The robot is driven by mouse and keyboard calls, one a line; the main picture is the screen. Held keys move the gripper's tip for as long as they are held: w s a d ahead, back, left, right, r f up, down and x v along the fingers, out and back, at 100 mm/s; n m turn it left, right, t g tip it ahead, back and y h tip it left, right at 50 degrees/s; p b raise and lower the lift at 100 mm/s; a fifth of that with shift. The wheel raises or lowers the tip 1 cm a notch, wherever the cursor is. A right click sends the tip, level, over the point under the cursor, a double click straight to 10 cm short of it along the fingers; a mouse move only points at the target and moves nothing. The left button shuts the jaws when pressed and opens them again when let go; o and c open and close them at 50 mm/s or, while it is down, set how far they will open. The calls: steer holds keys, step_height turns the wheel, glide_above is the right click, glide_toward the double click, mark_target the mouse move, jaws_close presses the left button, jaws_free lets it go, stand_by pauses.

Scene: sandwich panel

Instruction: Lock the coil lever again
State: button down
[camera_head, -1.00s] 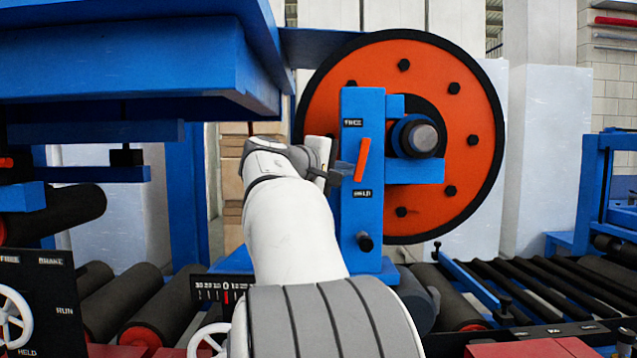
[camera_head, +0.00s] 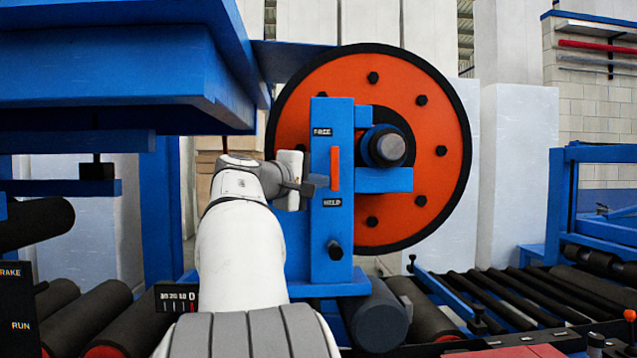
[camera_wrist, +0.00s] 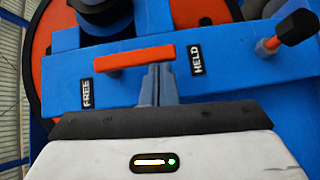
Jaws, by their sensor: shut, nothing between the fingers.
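The coil lever (camera_head: 335,168) is a short red-orange bar on the blue post (camera_head: 320,225). It stands upright between the FREE label (camera_head: 322,132) above and the HELD label (camera_head: 332,202) below. In the wrist view the lever (camera_wrist: 125,58) lies between FREE (camera_wrist: 87,93) and HELD (camera_wrist: 196,60). My gripper (camera_head: 318,182) is shut and empty, at the left side of the lever's lower half. In the wrist view its fingertips (camera_wrist: 159,70) meet the lever's edge near the HELD end and appear to touch it. The orange coil disc (camera_head: 425,185) is behind the post.
A dark knob (camera_head: 335,250) sticks out low on the post; it also shows in the wrist view (camera_wrist: 297,27). A black hub (camera_head: 387,148) is right of the lever. A blue frame (camera_head: 110,75) overhangs at upper left. Rollers (camera_head: 500,290) lie at lower right.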

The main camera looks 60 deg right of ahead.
steer(key=w+a+b, duration=0.1)
steer(key=w+a, duration=0.3)
steer(key=a, duration=0.8)
steer(key=shift+a, duration=0.3)
steer(key=w+a+f+n+t+y+p, duration=0.1)
steer(key=a+f+n+t+y+p, duration=0.15)
steer(key=a+f+y, duration=0.5)
steer(key=w+a+f+n+t+y+p, duration=0.15)
steer(key=a+f+p, duration=0.25)
steer(key=a+f, duration=0.7)
steer(key=s+a+f+m+y+p, duration=0.1)
steer(key=s+a+f+y+p, duration=0.1)
steer(key=s+a+f+y, duration=0.2)
steer(key=s+a+f+m+y+p, duration=0.1)
steer(key=s+a+f+y, duration=0.3)
steer(key=s+a+f, duration=0.3)
steer(key=a+f, duration=0.4)
steer(key=f, duration=0.1)
steer(key=shift+f+p, duration=0.35)
steer(key=shift+f, duration=0.05)
steer(key=c, duration=2.2)
jaws_free()
